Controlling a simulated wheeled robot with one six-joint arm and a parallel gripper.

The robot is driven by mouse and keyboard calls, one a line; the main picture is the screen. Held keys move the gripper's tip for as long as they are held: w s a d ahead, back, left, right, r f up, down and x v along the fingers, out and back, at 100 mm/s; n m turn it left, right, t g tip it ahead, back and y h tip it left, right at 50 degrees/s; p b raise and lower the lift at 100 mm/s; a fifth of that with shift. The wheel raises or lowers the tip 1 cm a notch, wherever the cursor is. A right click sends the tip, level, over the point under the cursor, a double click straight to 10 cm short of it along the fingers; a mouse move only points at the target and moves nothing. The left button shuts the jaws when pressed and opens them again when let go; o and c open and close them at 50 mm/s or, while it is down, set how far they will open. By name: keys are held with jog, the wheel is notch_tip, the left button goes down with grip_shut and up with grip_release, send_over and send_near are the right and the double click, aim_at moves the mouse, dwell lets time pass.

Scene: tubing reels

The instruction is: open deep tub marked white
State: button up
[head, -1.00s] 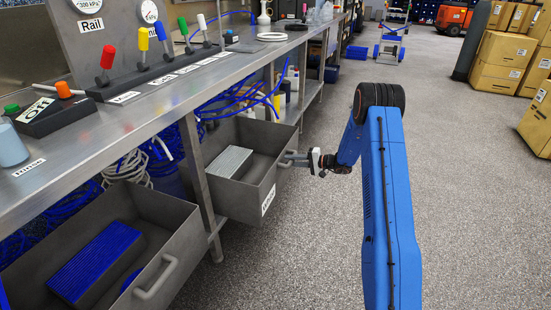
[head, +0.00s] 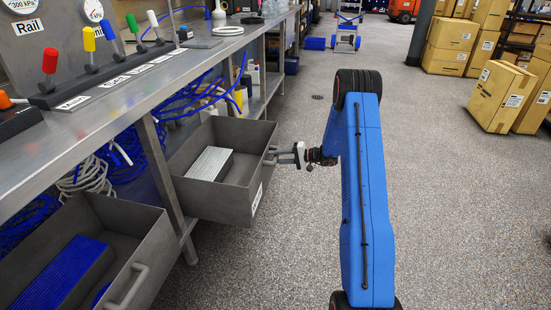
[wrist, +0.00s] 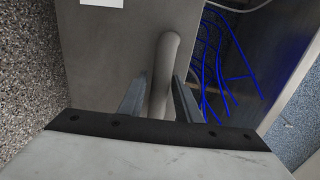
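The farther grey metal tub (head: 228,205) stands out from under the bench. It has a white label (head: 256,198) on its front, too slanted to read surely, and a light grey ridged block (head: 209,164) inside. Its bar handle (wrist: 163,70) is on the front. My gripper (head: 284,156) is at this handle. In the wrist view, my gripper's fingers (wrist: 160,98) lie on both sides of the bar, close against it, and look shut on it. The nearer tub (head: 145,255), with a blue ridged block (head: 65,272), also stands out, its handle (head: 127,287) free.
The steel bench (head: 110,105) with coloured levers runs along the left. A bench leg (head: 168,175) stands between the tubs. Blue tubing (wrist: 218,60) hangs beyond the farther tub. The floor (head: 420,210) to the right is clear up to the cardboard boxes (head: 505,95).

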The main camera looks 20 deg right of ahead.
jog(key=shift+o, duration=0.3)
jog(key=v, duration=1.7)
jog(key=shift+d, duration=0.2)
jog(key=shift+s, duration=0.1)
jog(key=s+a+r+n+g+h, duration=0.2)
jog(key=s+a+r+g, duration=0.2)
jog(key=s+a+r, duration=0.7)
jog(key=s+a+r+n+g+h, duration=0.25)
jog(key=s+a+r, duration=0.45)
jog(key=a, duration=0.5)
jog(key=s+a+r+n+g+h, duration=0.1)
jog(key=s+a+r+h, duration=0.15)
jog(key=s, duration=0.45)
jog(key=s+a+r+n+h, duration=0.1)
jog(key=s+a+r, duration=0.3)
jog(key=s, duration=0.3)
jog(key=s+d+t+h, duration=0.2)
jog(key=s+t+h, duration=0.1)
jog(key=s, duration=1.2)
jog(key=shift+s+r+n+h, duration=0.25)
jog(key=shift+s+n+h, duration=0.1)
jog(key=shift+h, duration=0.45)
